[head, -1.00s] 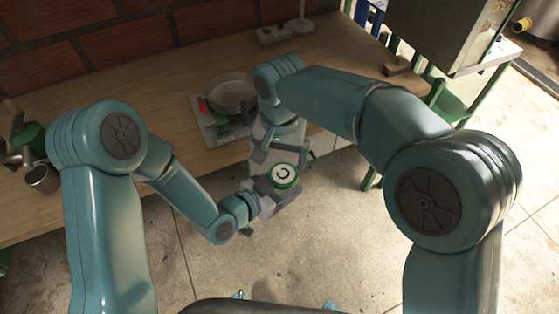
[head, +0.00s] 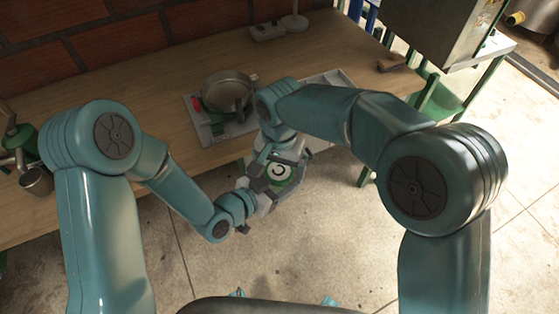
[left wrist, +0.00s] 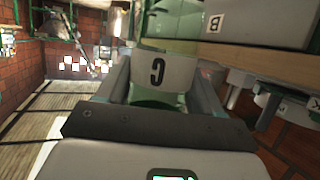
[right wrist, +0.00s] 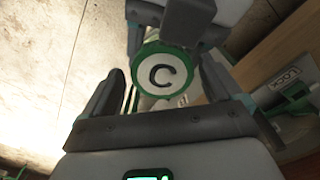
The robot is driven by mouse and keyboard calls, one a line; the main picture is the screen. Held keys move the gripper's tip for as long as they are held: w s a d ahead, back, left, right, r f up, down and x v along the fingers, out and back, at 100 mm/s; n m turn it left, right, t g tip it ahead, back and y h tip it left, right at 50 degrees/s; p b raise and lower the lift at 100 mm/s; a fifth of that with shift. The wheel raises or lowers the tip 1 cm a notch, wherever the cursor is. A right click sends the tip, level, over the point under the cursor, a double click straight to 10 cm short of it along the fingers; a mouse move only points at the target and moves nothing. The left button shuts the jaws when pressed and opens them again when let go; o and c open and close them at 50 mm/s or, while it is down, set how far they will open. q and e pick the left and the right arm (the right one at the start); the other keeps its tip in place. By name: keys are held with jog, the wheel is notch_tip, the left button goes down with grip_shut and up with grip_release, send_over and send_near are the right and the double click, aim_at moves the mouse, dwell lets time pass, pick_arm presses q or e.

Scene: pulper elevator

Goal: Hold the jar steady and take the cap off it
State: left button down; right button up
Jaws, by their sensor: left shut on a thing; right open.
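A jar with a round cap, white with a black C and a green rim (head: 279,172), is held in the air off the front edge of the table. In the left wrist view the jar's white label with a C (left wrist: 165,70) sits between the fingers of my left gripper (left wrist: 160,88), which is shut on the jar. The cap faces my right wrist camera (right wrist: 166,75). My right gripper (right wrist: 163,84) is open, with one finger on each side of the cap and gaps visible. In the head view my right arm partly hides the jar.
The floor in front is clear.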

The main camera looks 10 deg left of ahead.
jog(key=c, duration=1.1)
jog(key=n, duration=0.3)
jog(key=shift+d, duration=0.1)
jog(key=o, duration=1.2)
jog(key=shift+r, duration=0.1)
